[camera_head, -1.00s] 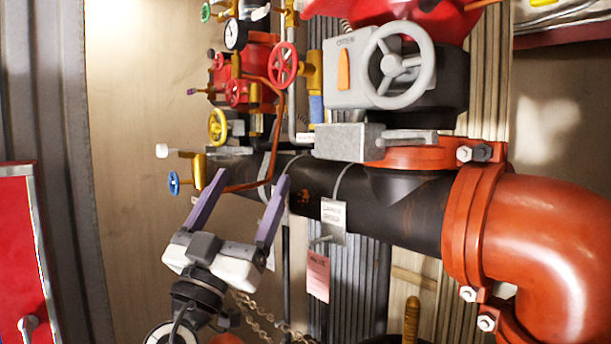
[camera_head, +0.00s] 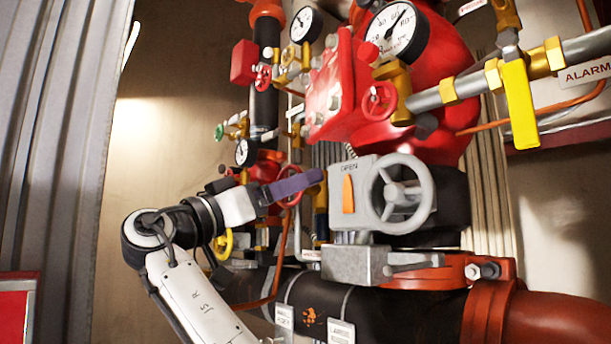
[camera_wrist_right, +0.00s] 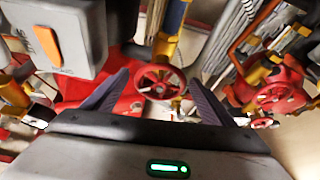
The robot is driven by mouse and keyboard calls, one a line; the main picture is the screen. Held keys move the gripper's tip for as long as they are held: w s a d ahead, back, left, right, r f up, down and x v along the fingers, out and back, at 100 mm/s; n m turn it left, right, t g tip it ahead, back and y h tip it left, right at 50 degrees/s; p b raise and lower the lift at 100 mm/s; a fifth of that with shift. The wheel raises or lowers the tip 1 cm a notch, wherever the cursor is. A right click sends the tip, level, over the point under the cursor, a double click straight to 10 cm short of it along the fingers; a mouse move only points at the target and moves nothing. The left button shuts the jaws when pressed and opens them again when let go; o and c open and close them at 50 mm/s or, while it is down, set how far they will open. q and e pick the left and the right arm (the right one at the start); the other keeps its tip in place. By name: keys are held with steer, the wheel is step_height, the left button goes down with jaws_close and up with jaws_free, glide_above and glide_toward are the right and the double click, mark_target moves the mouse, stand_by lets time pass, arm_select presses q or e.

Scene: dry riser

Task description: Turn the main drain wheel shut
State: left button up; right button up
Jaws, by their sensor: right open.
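A red spoked handwheel (camera_head: 291,190) sits left of the grey valve box, partly hidden behind my right gripper's finger. No readable label shows which wheel is the main drain. My right gripper (camera_head: 297,184) points right, its finger overlapping the wheel. In the right wrist view, my right gripper (camera_wrist_right: 155,90) is open, with a red wheel (camera_wrist_right: 160,82) seen between its two fingers; nothing is gripped. Whether a finger touches the wheel cannot be told. My left gripper is not in view.
The grey valve box (camera_head: 352,195) with its large grey wheel (camera_head: 403,193) stands close right of the fingers. Gauges, a red box (camera_head: 331,95) and pipes crowd above. The wall at left (camera_head: 185,120) is clear.

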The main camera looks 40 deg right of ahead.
steer(key=p+x, duration=0.1)
steer(key=x, duration=0.4)
steer(key=c, duration=1)
steer(key=shift+m, duration=0.3)
steer(key=shift+c, duration=0.3)
